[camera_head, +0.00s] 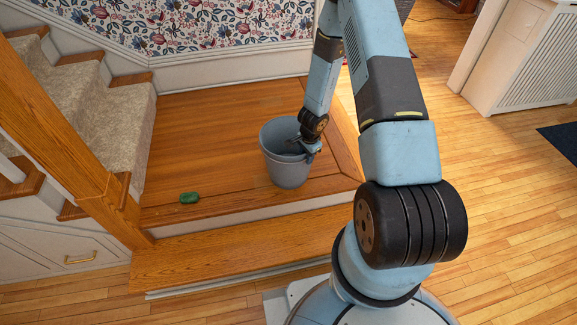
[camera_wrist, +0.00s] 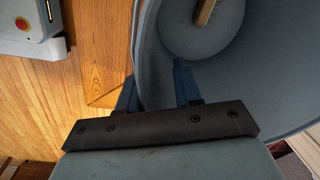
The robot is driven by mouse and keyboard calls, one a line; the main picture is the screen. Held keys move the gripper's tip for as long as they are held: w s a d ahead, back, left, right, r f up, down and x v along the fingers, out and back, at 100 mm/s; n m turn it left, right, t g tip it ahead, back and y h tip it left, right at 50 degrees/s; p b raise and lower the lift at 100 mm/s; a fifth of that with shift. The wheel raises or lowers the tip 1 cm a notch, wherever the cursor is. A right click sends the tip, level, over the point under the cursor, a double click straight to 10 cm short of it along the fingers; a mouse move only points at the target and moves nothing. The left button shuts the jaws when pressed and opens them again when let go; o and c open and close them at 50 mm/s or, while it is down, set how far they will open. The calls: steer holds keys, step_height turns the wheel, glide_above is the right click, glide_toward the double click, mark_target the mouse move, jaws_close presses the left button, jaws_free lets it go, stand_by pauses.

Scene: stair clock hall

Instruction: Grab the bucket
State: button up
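The grey-blue bucket (camera_head: 284,172) stands upright on the wooden stair landing (camera_head: 215,120). My gripper (camera_head: 303,146) is at the right side of its rim. In the wrist view, the bucket's wall (camera_wrist: 148,45) passes between the two fingers of my gripper (camera_wrist: 156,88). One finger is outside the wall and the other is inside the bucket. The fingers are spread, with a visible gap between the inner finger and the wall. Whether the outer finger touches the wall is not clear. A piece of wood-coloured material (camera_wrist: 205,12) lies inside the bucket.
A small green object (camera_head: 189,197) lies on the landing left of the bucket. Carpeted stairs (camera_head: 95,105) and a wooden rail rise at the left. A step (camera_head: 235,250) runs along the landing's front. The wooden floor at the right is open, with a white radiator cover (camera_head: 525,60) behind.

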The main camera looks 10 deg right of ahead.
steer(key=shift+f, duration=0.2)
steer(key=shift+c, duration=0.4)
jaws_close()
stand_by(0.9)
